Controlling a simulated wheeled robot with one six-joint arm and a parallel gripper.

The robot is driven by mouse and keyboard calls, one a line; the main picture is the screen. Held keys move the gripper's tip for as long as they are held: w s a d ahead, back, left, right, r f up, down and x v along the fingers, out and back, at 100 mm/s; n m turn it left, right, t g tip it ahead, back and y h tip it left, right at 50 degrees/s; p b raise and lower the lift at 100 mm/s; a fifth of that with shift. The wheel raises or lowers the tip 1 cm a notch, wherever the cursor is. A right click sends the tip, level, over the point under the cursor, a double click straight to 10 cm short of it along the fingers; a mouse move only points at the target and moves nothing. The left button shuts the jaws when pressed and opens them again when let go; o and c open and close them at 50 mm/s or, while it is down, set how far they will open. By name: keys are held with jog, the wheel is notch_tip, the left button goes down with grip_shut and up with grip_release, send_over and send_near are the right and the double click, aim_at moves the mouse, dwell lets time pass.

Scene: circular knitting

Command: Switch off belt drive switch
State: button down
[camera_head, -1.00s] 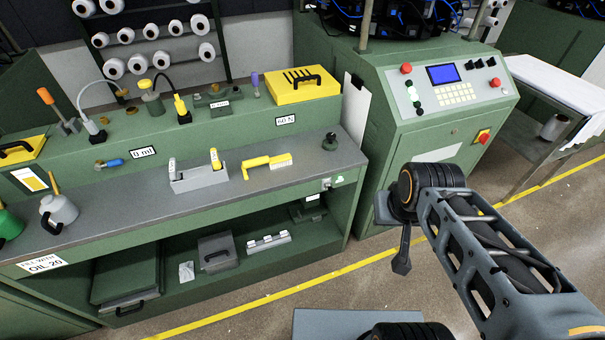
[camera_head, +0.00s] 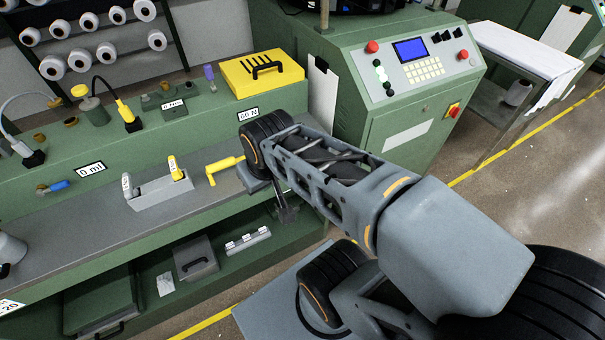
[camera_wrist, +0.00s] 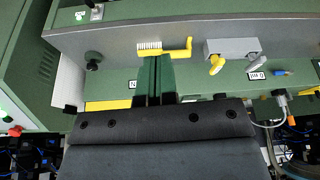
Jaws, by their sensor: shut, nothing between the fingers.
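No readable label marks the belt drive switch. A small switch plate with a green light (camera_wrist: 93,10) is on the bench's front edge, at the top left of the wrist view; my arm hides it in the head view. A red-and-yellow switch (camera_head: 453,110) is on the green machine cabinet (camera_head: 400,135). A grey block with two levers (camera_head: 160,192) stands on the bench, also in the wrist view (camera_wrist: 232,48). My gripper (camera_wrist: 155,62) is shut and empty, its fingers overlapping the yellow tool (camera_wrist: 170,50) in the picture; contact cannot be told. It also shows in the head view (camera_head: 286,212).
A yellow slotted box (camera_head: 262,72) sits on the back ledge of the bench. A dark round knob (camera_wrist: 93,58) stands on the bench top. The machine's control panel (camera_head: 420,62) has red buttons and a screen. Open floor lies at the right, with a white-topped table (camera_head: 525,50).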

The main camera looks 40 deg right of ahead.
jog(key=shift+w, duration=0.1)
jog(key=w+d+f+g+b, duration=0.1)
jog(key=w+d+f+b, duration=0.1)
jog(key=w+d+f, duration=0.3)
jog(key=w+d+f+m+g+y+b, duration=0.1)
jog(key=w+d+f+b, duration=0.2)
jog(key=d+f, duration=0.8)
jog(key=w+d, duration=0.2)
jog(key=d, duration=0.4)
jog(key=shift+w+f+b, duration=0.2)
jog(key=shift+f+b, duration=0.05)
jog(key=shift+b, duration=0.1)
jog(key=shift+f, duration=0.1)
jog(key=f, duration=0.3)
jog(key=w+f, duration=0.1)
jog(key=f, duration=0.5)
jog(key=shift+w+a+f, duration=0.15)
jog(key=shift+a+f, duration=0.2)
jog(key=shift+a, duration=0.05)
jog(key=shift+b, duration=0.3)
jog(key=shift+f+b, duration=0.3)
jog(key=shift+b, duration=0.5)
jog(key=shift+s+r+b, duration=0.1)
jog(key=shift+s+b, duration=0.1)
jog(key=shift+b, duration=0.1)
